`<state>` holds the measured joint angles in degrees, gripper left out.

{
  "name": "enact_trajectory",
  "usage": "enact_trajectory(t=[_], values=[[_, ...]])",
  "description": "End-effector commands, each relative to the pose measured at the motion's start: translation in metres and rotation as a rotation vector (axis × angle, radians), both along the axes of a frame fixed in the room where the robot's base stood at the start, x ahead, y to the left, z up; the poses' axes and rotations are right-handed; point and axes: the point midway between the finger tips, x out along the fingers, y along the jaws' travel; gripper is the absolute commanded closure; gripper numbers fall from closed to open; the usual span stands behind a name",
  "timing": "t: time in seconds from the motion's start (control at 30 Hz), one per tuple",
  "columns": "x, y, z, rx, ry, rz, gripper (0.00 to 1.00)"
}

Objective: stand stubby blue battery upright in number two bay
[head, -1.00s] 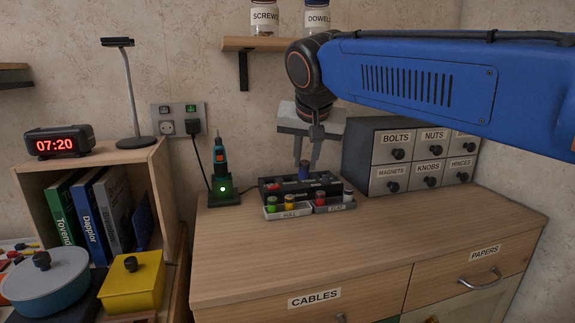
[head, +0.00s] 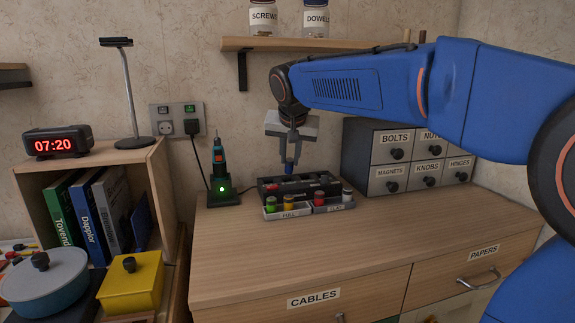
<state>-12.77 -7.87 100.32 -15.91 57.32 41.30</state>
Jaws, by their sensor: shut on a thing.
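My gripper (head: 290,158) points down over the back of the cabinet top and is shut on the stubby blue battery (head: 289,168). The battery hangs upright between the fingers, over the left-middle part of the black charger (head: 328,189). Its lower end is close to the charger's top; I cannot tell whether it touches. A red patch shows at the charger's left end. The bay numbers are too small to read from here.
In front of the charger, a tray marked FULL (head: 288,213) holds green and yellow batteries, and a second tray (head: 336,208) holds red and white ones. A drill (head: 218,165) stands at left, a drawer unit (head: 372,160) at right. The front cabinet top is clear.

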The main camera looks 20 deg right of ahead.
Motion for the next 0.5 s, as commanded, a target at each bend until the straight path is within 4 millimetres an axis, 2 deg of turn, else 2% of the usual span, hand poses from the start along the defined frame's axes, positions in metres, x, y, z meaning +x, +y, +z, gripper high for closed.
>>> enact_trajectory(t=[0.37, 0.5], values=[[0.007, 0.000, -0.024, 0.000, 0.004, -0.001, 1.00], [0.011, 0.000, -0.021, 0.000, 0.053, -0.003, 1.00]])
